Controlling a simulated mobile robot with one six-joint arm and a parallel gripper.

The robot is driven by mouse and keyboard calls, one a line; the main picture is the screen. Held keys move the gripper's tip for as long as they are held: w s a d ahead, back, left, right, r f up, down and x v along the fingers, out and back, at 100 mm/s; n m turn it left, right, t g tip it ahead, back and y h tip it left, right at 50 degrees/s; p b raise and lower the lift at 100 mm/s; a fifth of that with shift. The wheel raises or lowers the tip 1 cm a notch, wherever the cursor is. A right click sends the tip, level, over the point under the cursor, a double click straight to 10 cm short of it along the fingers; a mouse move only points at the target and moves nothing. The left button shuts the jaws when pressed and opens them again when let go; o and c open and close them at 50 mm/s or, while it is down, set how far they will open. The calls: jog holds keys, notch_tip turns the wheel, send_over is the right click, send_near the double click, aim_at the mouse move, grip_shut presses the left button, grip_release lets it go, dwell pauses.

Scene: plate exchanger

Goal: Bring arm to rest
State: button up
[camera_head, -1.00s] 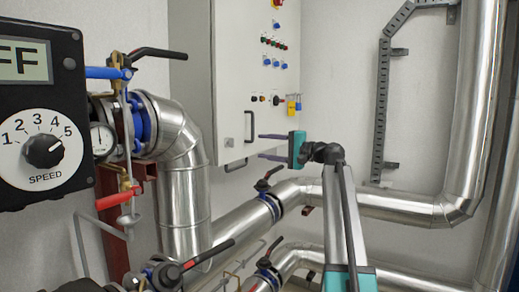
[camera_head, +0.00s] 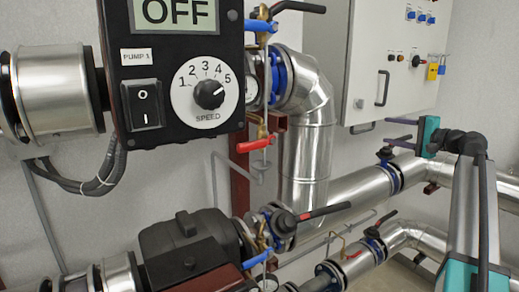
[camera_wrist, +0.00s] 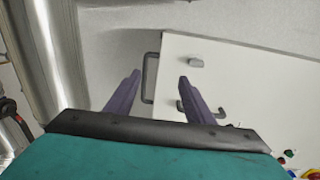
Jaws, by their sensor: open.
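My gripper (camera_head: 387,131) is at the right in the head view, raised in front of the wall below the grey control cabinet (camera_head: 396,52). Its two dark purple fingers point left and stand apart, with nothing between them. The teal gripper body and my grey arm come up from the lower right. In the wrist view, the open fingers (camera_wrist: 160,76) point toward the cabinet door and its dark handle (camera_wrist: 150,78). I cannot tell the distance to the door, but no contact shows.
A black pump control box (camera_head: 185,65) reading OFF, with a speed dial, hangs at the upper left. Silver pipes (camera_head: 335,200) with black- and red-handled valves run below and beside my arm. A dark pump (camera_head: 190,250) sits at the lower left.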

jog(key=s+a+f+n+g+h+p, duration=0.1)
jog(key=a+f+g+p, duration=0.15)
jog(key=f, duration=1.05)
jog(key=s+a+f+g+h+p, duration=0.15)
jog(key=a+f, duration=0.25)
jog(key=f, duration=0.9)
jog(key=a+f+n+g+h+p, duration=0.15)
jog(key=a+f, duration=0.25)
jog(key=f, duration=0.9)
jog(key=s+a+f+n+g, duration=0.1)
jog(key=s+a+f+g, duration=0.1)
jog(key=s+a+f, duration=0.3)
jog(key=s+a+f+g, duration=0.2)
jog(key=s+a+f, duration=0.1)
jog(key=f, duration=0.5)
jog(key=s+a+f+n+g+h+p, duration=0.1)
jog(key=s+a+f+n+g, duration=0.15)
jog(key=s+a+f, duration=0.45)
jog(key=s+a+f+n+g+p, duration=0.2)
jog(key=s+a+f+g, duration=0.1)
jog(key=s+f, duration=0.9)
jog(key=s+a+f+n+g+h+p, duration=0.1)
jog(key=s+n+g, duration=0.1)
jog(key=s, duration=1.1)
jog(key=s+a+f+n+g+h+p, duration=0.1)
jog(key=s+f+n+g+h, duration=0.1)
jog(key=s, duration=1.1)
jog(key=shift+s+g, duration=0.15)
jog(key=shift+g, duration=0.35)
